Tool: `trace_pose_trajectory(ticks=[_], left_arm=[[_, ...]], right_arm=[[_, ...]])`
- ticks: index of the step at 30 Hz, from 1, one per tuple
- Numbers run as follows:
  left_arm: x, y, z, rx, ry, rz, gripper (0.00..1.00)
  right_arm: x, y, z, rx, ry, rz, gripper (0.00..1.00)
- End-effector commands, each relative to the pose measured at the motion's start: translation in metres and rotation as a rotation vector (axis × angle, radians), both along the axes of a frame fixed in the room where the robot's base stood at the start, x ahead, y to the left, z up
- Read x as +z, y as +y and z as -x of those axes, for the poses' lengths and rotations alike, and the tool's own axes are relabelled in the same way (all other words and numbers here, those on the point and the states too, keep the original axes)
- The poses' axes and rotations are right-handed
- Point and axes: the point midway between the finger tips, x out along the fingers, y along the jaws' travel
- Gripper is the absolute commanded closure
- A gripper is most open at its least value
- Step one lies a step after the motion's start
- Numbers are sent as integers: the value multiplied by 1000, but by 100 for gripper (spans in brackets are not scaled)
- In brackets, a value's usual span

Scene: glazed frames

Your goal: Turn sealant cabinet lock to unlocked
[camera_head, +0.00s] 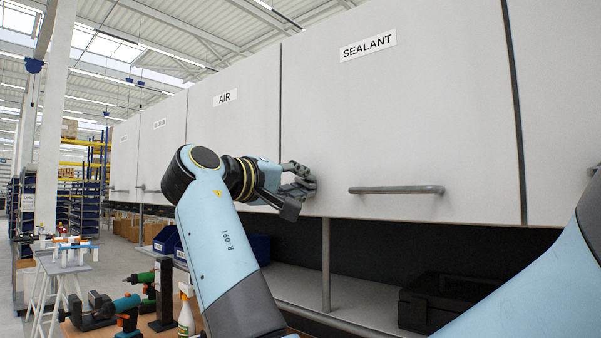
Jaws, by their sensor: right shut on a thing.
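The sealant cabinet door (430,110) is a large light-grey panel with a SEALANT label (368,45) near its top. A grey bar handle (397,190) runs along its lower part. My right gripper (300,184) is at the lower left corner of this door, left of the handle, with its fingers against the door face. It is shut on the sealant cabinet lock, which the fingers hide. The lock's turn position cannot be seen. My left gripper is not in view.
The air cabinet door (232,115) is to the left, partly behind my right arm. Below the cabinets are a grey post (326,265) and a black crate (430,300). A spray bottle (186,312) and power drills (127,312) stand at lower left.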

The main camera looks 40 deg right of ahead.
Motion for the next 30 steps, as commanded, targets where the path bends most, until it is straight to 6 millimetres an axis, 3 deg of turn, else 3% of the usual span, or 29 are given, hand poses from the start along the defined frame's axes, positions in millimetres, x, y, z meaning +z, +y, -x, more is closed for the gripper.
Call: trace_pose_trajectory(ticks=[6, 15, 30], left_arm=[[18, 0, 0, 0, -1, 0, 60], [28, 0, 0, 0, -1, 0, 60], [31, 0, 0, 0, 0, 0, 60]], right_arm=[[4, 0, 0, 1, 184, 18, 100], [2, 0, 0, 1, 366, 35, 100], [1, 0, 0, 0, 455, 42, 100]])
